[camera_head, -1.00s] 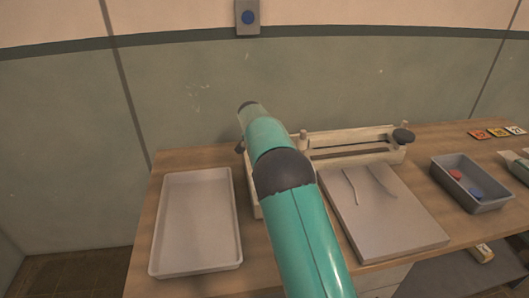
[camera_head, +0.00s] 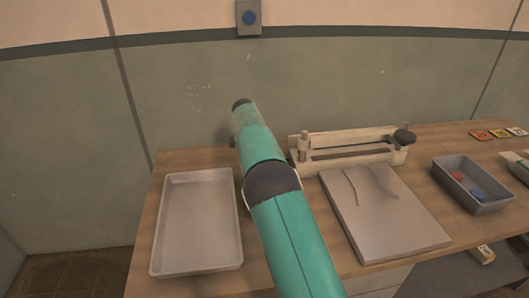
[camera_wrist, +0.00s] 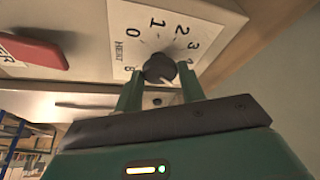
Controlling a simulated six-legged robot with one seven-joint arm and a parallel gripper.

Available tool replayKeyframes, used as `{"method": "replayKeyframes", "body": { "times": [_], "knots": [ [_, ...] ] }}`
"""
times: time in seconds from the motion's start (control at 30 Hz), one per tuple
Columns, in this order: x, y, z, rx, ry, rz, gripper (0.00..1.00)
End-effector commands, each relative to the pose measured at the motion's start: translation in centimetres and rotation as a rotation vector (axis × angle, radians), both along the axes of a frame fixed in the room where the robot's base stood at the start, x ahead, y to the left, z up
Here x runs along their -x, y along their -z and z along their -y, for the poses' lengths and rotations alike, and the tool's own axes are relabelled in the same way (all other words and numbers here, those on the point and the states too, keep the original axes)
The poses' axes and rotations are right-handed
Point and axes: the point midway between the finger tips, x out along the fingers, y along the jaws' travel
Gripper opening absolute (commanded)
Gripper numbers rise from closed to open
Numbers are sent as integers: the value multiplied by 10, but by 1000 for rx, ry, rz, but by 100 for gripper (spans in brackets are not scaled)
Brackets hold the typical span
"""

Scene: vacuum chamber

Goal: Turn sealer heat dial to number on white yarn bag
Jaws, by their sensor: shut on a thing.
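The sealer (camera_head: 350,145) stands at the back of the wooden table, a cream bar-shaped machine partly behind my arm. In the wrist view its heat dial is a dark round knob (camera_wrist: 159,66) on a white plate (camera_wrist: 130,28) marked HEAT, with 0, 1, 2, 3, 4 and 8 legible. My gripper (camera_wrist: 160,78) has its two green fingers on either side of the knob, shut on it. I cannot make out which number the knob points at. In the head view my arm hides the gripper and dial. I cannot identify a white yarn bag.
A red switch (camera_wrist: 33,52) sits left of the dial. An empty white tray (camera_head: 200,178) lies left of my arm. A flat grey-white board (camera_head: 385,225) lies before the sealer. A grey bin (camera_head: 487,205) holds red and blue pieces. Numbered cards (camera_head: 498,133) lie at the back right.

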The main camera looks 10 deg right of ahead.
Motion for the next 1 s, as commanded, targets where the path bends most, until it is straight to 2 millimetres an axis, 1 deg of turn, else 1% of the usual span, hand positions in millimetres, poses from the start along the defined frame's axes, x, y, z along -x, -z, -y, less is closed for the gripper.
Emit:
{"method": "replayKeyframes", "body": {
  "times": [0.1, 0.13, 0.2, 0.47, 0.57, 0.63, 0.77, 1.0],
  "knots": [
    [0, 1, 0, -2, -1, -1, 17],
    [0, 1, 0, -2, -1, -1, 45],
    [0, 1, 0, -1, -1, -1, 59],
    [0, 0, 0, -1, -1, -1, 60],
    [1, -3, -2, 0, -1, 0, 60],
    [2, -9, -4, -1, -2, 1, 60],
    [5, -29, -12, -1, -3, 2, 60],
    [15, -79, -29, 0, -2, 3, 60]
  ]
}}
